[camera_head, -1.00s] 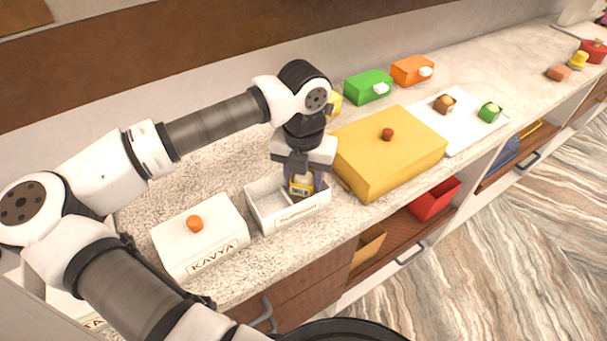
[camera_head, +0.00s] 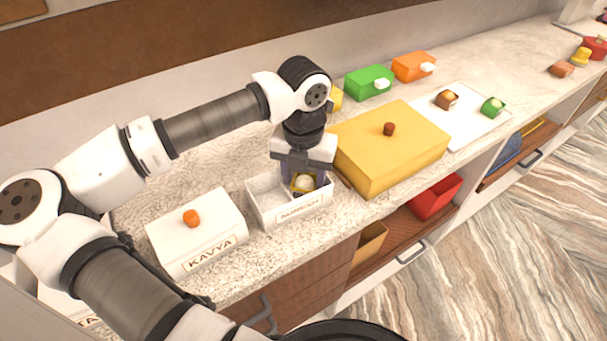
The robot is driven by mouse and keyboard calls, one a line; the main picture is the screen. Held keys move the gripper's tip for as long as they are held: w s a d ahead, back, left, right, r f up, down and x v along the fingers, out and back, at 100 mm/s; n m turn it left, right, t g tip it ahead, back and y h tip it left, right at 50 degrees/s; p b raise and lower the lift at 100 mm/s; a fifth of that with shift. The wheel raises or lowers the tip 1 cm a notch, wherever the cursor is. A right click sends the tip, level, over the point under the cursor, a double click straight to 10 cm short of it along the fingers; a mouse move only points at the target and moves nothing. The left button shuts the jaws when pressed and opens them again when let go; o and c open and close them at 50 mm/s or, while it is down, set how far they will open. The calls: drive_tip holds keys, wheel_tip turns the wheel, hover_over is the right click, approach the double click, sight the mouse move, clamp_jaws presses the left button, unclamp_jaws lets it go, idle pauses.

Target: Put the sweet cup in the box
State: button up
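The open white box (camera_head: 262,213) stands on the counter with a name label on its front, too small to read. A divider splits it into a left and a right compartment. The sweet cup (camera_head: 304,184), dark and yellow with a pale round sweet on top, is in the right compartment; its base is hidden by the front wall. My gripper (camera_head: 304,177) points down into that compartment. Its fingers stand apart on either side of the cup and look open.
A closed white box labelled KAVYA (camera_head: 198,235) stands left of the open box. A large yellow box (camera_head: 385,155) is close on the right. Beyond it, a white tray (camera_head: 466,131) holds two sweets. Green (camera_head: 368,83) and orange (camera_head: 412,67) boxes stand behind.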

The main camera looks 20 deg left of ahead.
sight(304, 179)
drive_tip(key=shift+r, duration=0.1)
drive_tip(key=shift+r+p, duration=0.65)
drive_tip(key=shift+p, duration=0.45)
drive_tip(key=shift+a+r+b, duration=0.1)
drive_tip(key=shift+r+b, duration=0.2)
drive_tip(key=shift+b, duration=0.2)
wheel_tip(304, 179, up, 11)
drive_tip(key=b, duration=0.2)
drive_tip(key=shift+b, duration=0.3)
